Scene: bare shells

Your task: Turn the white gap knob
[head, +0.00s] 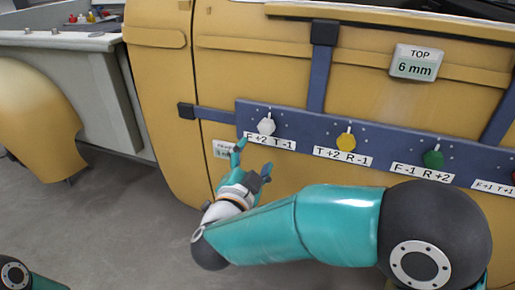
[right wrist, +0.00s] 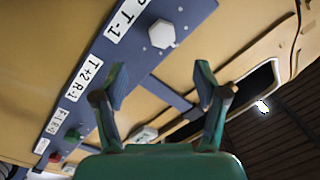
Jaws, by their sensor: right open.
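The white knob (head: 266,126) sits on a blue strip (head: 300,128) on the yellow shell, above a label reading "F+2 T-1". It also shows in the right wrist view (right wrist: 162,34) as a white hexagonal knob, beyond the fingertips and a little above them. My right gripper (head: 253,161) is open and empty, below and slightly left of the white knob, apart from it. In the right wrist view its two fingers (right wrist: 161,82) stand spread with nothing between them. My left gripper is not in view; only a bit of dark and teal arm shows at the bottom left.
To the right on the strip are a yellow knob (head: 346,140), a green knob (head: 433,158) and a red knob (head: 513,177). A display (head: 414,63) reads "TOP 6 mm". A small label plate (head: 222,149) is left of my right gripper. Grey floor (head: 120,220) lies open at left.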

